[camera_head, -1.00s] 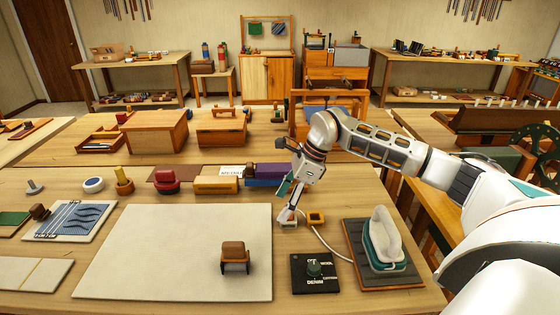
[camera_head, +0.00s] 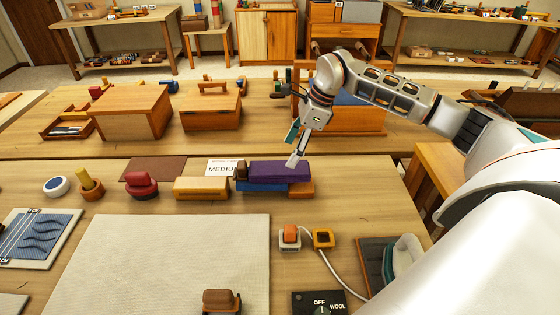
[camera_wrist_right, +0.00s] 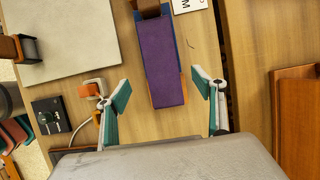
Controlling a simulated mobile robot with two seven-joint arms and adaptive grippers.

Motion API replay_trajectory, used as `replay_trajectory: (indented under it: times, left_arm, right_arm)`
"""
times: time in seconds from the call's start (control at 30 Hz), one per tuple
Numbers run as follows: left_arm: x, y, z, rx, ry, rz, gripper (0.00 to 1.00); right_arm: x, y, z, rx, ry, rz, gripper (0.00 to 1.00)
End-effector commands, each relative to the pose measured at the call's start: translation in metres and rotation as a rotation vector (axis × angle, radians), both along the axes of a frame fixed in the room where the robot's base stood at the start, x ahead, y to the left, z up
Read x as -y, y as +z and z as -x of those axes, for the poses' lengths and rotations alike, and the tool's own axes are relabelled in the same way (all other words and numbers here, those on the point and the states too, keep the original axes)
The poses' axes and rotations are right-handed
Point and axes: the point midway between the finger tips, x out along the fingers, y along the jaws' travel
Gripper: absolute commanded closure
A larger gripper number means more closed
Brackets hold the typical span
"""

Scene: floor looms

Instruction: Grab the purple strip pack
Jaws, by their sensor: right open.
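The purple strip pack (camera_head: 280,171) lies on top of a blue block (camera_head: 262,187) and an orange block (camera_head: 300,188) at the back of the near table. It also shows in the right wrist view (camera_wrist_right: 163,62), long and flat, with its near end facing the jaws. My right gripper (camera_head: 295,160) is above and at the back right of the pack in the head view. My left gripper is not in view.
A white card marked MEDIUM (camera_head: 221,167) and a yellow block (camera_head: 201,188) sit left of the pack. A pale board (camera_head: 160,260) lies in front. A small orange-and-white piece (camera_head: 290,237), a yellow square piece (camera_head: 323,238) and a cord are at the front right.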

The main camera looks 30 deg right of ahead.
Motion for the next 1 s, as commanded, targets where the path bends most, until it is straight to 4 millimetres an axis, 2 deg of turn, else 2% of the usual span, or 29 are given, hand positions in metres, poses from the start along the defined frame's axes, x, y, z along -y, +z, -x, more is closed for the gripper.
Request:
replay_trajectory:
  times: [0.47, 0.73, 1.0]
  left_arm:
    - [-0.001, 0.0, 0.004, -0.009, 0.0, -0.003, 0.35]
    - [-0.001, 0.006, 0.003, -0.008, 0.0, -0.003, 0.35]
    - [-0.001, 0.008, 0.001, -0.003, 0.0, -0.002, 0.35]
  right_arm:
    - [-0.012, -0.033, -0.007, -0.002, 0.001, 0.0, 0.32]
    - [-0.023, -0.068, -0.015, -0.002, 0.0, 0.0, 0.32]
    - [-0.024, -0.073, -0.016, -0.001, 0.0, 0.001, 0.32]
